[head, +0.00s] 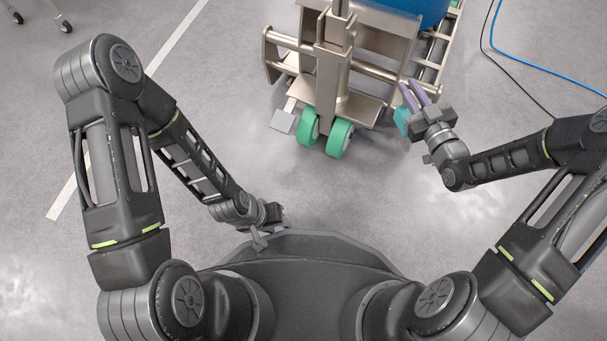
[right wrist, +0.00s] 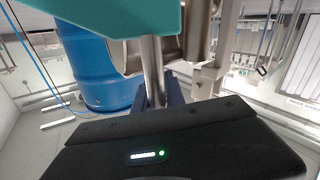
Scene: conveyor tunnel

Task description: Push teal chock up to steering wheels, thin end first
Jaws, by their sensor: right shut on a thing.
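The teal chock (head: 402,121) is in the air or on the floor to the right of the steering wheels; its height is hard to tell. The two green steering wheels, left (head: 307,126) and right (head: 340,138), stand under the front of the metal cart, apart from the chock. My right gripper (head: 414,94) is shut on the chock, beside it. In the right wrist view the chock (right wrist: 110,16) fills the top, and a grey bar runs down between the fingers. My left gripper (head: 284,227) is low beside my base; its jaw opening is unclear.
The metal cart (head: 345,100) carries a blue drum (head: 415,10). A small grey pedal-like plate (head: 282,121) juts out left of the wheels. A blue cable (head: 540,72) and a black cable lie on the floor at the right. The floor before the wheels is clear.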

